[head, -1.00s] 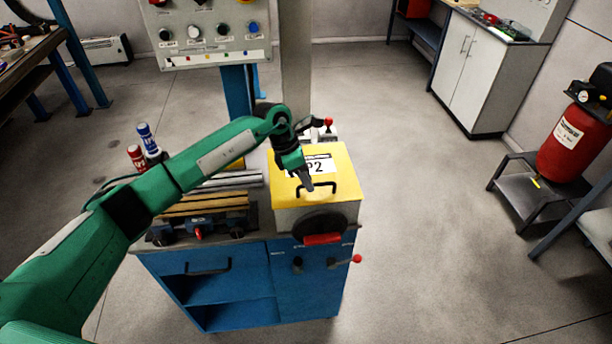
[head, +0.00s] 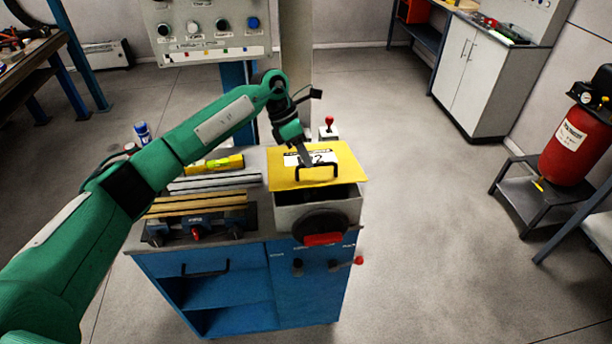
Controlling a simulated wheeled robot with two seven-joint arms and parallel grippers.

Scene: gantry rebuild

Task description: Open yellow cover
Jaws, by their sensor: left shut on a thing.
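The yellow cover (head: 347,157) tops a grey box (head: 340,207) on the blue cabinet. Its front edge is lifted, and a dark gap shows between it and the box. A black handle (head: 330,166) is on its front part, beside a white label. My left gripper (head: 307,164) reaches down over the cover and is shut on the handle at its left side. The gripper partly hides the label. My right gripper is out of view.
The blue cabinet (head: 225,268) also bears a vise (head: 197,228) with wooden jaws, a yellow level (head: 222,164) and a red-knobbed lever (head: 329,121). A control panel (head: 207,32) stands behind. The floor to the right is clear up to a red tank (head: 570,145).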

